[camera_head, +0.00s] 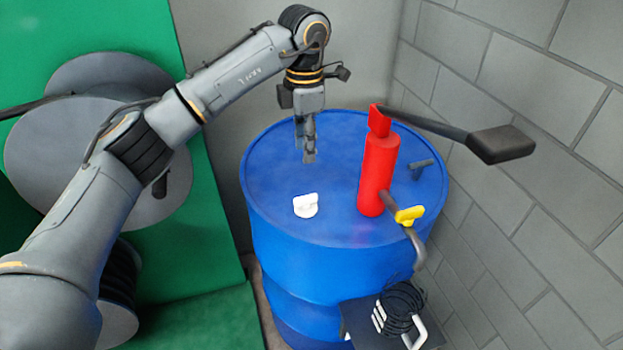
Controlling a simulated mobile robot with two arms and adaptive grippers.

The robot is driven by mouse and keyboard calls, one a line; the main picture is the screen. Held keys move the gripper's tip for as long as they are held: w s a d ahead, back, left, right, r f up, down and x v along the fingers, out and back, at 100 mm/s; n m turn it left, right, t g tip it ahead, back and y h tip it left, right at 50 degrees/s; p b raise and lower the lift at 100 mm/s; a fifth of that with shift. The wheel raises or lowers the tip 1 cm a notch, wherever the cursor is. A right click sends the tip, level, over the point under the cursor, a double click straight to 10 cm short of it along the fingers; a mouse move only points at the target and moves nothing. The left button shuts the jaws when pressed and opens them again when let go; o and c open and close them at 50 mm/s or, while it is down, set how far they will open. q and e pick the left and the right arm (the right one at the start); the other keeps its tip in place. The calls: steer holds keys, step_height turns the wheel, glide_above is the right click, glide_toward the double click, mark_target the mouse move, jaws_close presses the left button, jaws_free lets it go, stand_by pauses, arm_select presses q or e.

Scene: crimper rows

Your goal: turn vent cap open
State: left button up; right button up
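A white vent cap (305,206) with a raised grip on top sits on the top of the blue drum (275,185), left of centre and toward the near edge. My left gripper (309,155) points down over the far part of the drum top, beyond the cap and apart from it. Its fingers overlap from this angle, so I cannot tell how far they are spread. I see nothing held in it. My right gripper is not in view.
A red hand pump (378,172) with a long black handle (500,144) stands right of the cap. A yellow valve lever (409,215) sits on its spout. A block wall (545,130) closes the right side. Large grey reels (70,150) stand left.

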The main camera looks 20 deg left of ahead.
mark_target(306, 197)
arm_select(q)
steer(key=f, duration=0.1)
steer(key=s+f, duration=0.1)
steer(key=f, duration=0.1)
steer(key=f+p, duration=0.1)
steer(key=f, duration=0.1)
steer(key=shift+s+f, duration=0.1)
steer(key=shift+s, duration=0.25)
steer(key=f, duration=0.4)
steer(key=shift+w, duration=0.25)
step_height(306, 197, down, 3)
steer(key=shift+p, duration=0.5)
steer(key=shift+f, duration=0.4)
steer(key=shift+d, duration=0.1)
steer(key=shift+c, duration=0.2)
steer(key=c, duration=0.4)
jaws_close()
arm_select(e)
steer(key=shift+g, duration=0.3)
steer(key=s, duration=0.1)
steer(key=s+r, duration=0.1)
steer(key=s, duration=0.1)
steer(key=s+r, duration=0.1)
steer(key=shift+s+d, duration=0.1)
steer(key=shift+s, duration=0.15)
